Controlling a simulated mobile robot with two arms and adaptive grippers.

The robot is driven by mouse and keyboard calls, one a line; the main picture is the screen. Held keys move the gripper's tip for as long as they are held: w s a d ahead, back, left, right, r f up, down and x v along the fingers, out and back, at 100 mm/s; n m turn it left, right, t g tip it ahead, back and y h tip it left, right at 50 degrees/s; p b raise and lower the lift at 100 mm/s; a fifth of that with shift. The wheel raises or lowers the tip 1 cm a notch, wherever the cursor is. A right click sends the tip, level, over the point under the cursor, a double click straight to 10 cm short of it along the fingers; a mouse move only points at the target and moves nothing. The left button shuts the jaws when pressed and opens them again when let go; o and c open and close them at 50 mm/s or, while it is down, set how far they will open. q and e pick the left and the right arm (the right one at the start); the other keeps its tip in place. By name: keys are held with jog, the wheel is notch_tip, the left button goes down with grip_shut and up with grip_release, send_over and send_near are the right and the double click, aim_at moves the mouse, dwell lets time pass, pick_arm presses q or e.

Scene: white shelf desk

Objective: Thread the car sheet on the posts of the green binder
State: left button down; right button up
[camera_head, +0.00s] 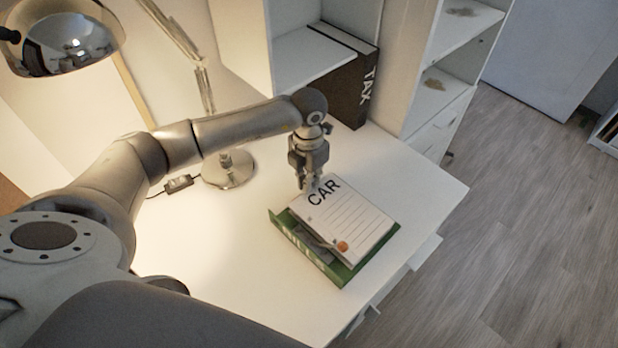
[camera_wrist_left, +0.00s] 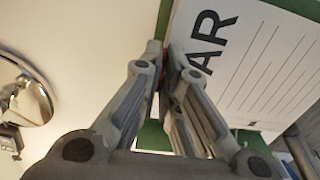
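The car sheet (camera_head: 352,222) is a white lined page marked "CAR", with a small orange spot near its lower corner. It lies over the green binder (camera_head: 341,277), slightly raised and askew; whether it touches the posts cannot be told. Grey metal (camera_head: 318,241) shows under the sheet's left edge; the posts are not clearly visible. My left gripper (camera_head: 307,186) is at the sheet's far left corner. In the left wrist view its fingers (camera_wrist_left: 164,58) are together at the edge of the sheet (camera_wrist_left: 265,62), appearing to pinch it. My right gripper is out of view.
A desk lamp's base (camera_head: 228,170) and its cord switch stand left of the binder, with the chrome shade (camera_head: 70,45) above. A black TAX binder (camera_head: 350,90) stands in the shelf behind. The white desk (camera_head: 205,240) is clear left of the binder.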

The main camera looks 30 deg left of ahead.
pick_arm(q)
jog(key=shift+f+b, duration=0.5)
jog(key=shift+f, duration=0.1)
dwell(0.4)
jog(key=c, duration=1.6)
grip_release()
jog(key=shift+o, duration=0.2)
notch_tip(320, 180, up, 12)
